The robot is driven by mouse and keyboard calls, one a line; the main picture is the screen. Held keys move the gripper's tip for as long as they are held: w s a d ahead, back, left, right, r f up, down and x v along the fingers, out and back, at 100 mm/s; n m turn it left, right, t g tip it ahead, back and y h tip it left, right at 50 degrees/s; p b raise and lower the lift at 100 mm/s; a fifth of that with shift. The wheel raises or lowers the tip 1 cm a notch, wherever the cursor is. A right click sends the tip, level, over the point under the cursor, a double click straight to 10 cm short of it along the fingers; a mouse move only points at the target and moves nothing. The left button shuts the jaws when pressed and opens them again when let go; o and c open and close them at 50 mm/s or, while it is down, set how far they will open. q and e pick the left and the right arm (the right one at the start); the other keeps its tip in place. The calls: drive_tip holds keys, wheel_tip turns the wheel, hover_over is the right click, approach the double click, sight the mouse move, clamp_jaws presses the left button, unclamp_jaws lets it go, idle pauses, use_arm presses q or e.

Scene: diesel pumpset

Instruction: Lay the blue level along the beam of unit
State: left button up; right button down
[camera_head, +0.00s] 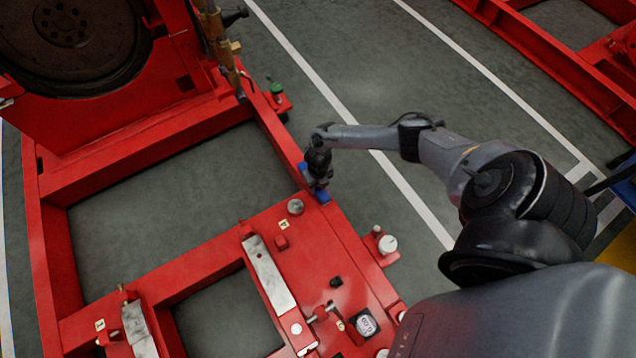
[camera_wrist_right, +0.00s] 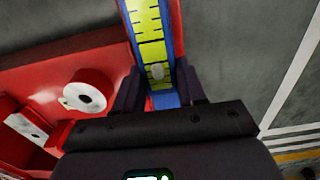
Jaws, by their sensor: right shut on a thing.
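The blue level (camera_head: 323,196) shows as small blue ends on both sides of my right gripper (camera_head: 316,180) in the head view. In the right wrist view the level (camera_wrist_right: 150,38) has blue edges and a yellow face with black marks, and it runs up between the two dark fingers. My right gripper (camera_wrist_right: 158,92) is shut on it. The level is over the red beam (camera_head: 345,232) of the unit and runs roughly along it. I cannot tell whether it touches the beam. My left gripper is not in view.
A round silver boss (camera_head: 295,206) and a small red block (camera_head: 282,242) are on the frame near the gripper. A green-topped fitting (camera_head: 277,92) stands farther along the beam. A flywheel (camera_head: 70,40) is at upper left.

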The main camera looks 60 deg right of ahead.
drive_tip(key=shift+f, duration=0.1)
drive_tip(key=c, duration=0.6)
unclamp_jaws()
drive_tip(key=shift+c, duration=0.2)
